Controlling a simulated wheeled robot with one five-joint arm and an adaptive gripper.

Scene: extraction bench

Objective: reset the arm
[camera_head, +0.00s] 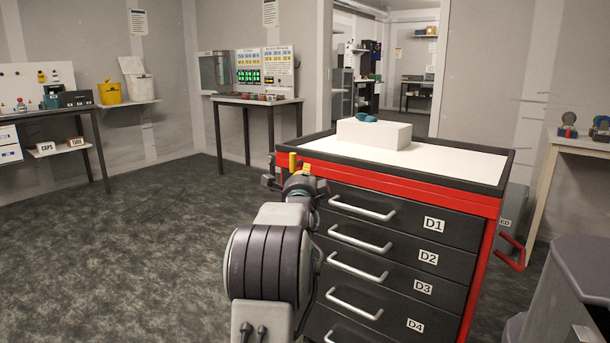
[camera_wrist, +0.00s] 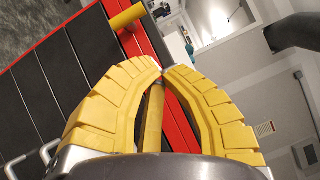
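My gripper (camera_wrist: 163,72) shows two ribbed yellow fingers in the wrist view. Their tips come together, with a narrow gap lower down. A narrow yellow bar (camera_wrist: 154,118) shows in that gap; I cannot tell whether it is part of the gripper. In the head view my arm reaches forward, and the gripper (camera_head: 300,166) is small and partly hidden by the wrist, by the left front corner of the drawer cabinet (camera_head: 420,195). I see nothing clearly held.
The cabinet's white top (camera_head: 460,166) bears a white block (camera_head: 374,133) with a blue item (camera_head: 367,118) on it. In the wrist view a short yellow cylinder (camera_wrist: 127,17) lies by the red cabinet edge. A grey unit (camera_head: 570,290) stands right. The floor (camera_head: 120,250) at left is clear.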

